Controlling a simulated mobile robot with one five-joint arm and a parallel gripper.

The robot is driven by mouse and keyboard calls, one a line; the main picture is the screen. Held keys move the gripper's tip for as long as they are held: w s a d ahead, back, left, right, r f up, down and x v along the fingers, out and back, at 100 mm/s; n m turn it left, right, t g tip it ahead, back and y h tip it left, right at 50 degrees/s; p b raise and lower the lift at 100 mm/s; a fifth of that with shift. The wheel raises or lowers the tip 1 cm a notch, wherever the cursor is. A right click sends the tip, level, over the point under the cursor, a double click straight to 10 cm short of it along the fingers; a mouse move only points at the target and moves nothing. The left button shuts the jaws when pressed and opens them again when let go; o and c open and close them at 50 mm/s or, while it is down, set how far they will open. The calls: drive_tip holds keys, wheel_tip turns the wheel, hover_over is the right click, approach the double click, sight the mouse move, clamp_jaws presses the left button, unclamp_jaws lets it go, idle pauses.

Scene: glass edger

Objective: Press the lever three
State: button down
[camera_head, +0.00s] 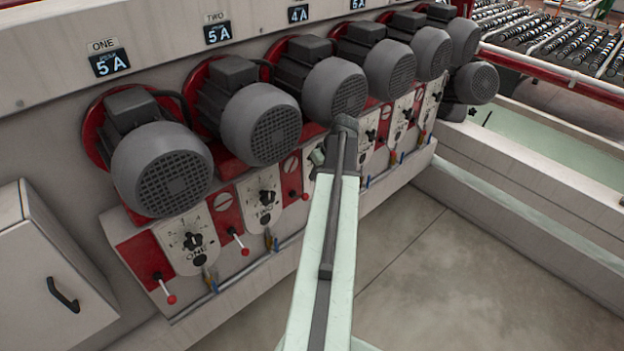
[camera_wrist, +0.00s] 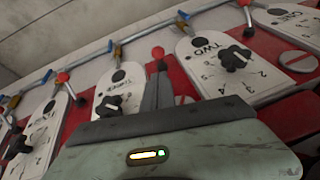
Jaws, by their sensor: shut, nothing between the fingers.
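The red-knobbed lever (camera_wrist: 157,52) between the panels marked TWO (camera_wrist: 208,75) and THREE (camera_wrist: 118,78) appears just beyond the fingertips in the wrist view. It also shows in the head view as a lever (camera_head: 304,196) left of my arm. My gripper (camera_wrist: 160,72) is shut and empty, its fingers pointing at this knob. I cannot tell whether they touch it. The lever's shaft is mostly hidden behind the fingers. In the head view my arm covers most of panel THREE, and only a bit of the gripper (camera_head: 318,156) shows.
Similar levers stand beside the other panels, such as the lever (camera_head: 168,295) by panel ONE (camera_head: 180,258) and the lever (camera_head: 243,248) by panel TWO (camera_head: 262,212). Grey motors (camera_head: 262,125) jut out above the panels. A white cabinet (camera_head: 40,270) is at left. Floor at right is clear.

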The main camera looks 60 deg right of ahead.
sight(303, 197)
drive_tip(key=b+x, duration=0.6)
drive_tip(key=x, duration=0.2)
drive_tip(key=shift+s+f, duration=0.15)
drive_tip(key=shift+f, duration=0.05)
drive_tip(key=shift+b, duration=0.35)
drive_tip(key=shift+a, duration=0.15)
